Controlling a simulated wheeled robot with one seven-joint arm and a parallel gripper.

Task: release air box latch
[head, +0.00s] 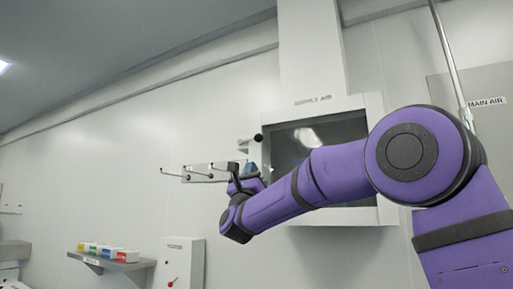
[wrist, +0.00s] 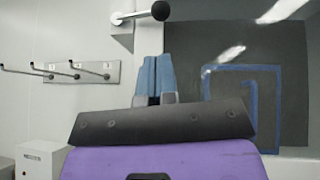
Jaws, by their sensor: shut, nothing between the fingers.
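The air box (head: 372,103), marked SUPPLY AIR, is a white wall box with a dark front panel (wrist: 240,50). Its latch is a short pale lever with a black ball knob (head: 258,138) at the box's upper left edge. In the wrist view the knob (wrist: 160,11) points right, toward the dark panel, from a pale mount. My gripper (head: 250,174) is in front of the box's left edge, below the latch. Its blue fingers (wrist: 156,78) are together and empty, and the knob appears above their tips, apart from them.
A wall plate with several hooks (head: 210,172) is left of the box; it also shows in the wrist view (wrist: 85,73). A MAIN AIR panel (head: 490,85) is at right.

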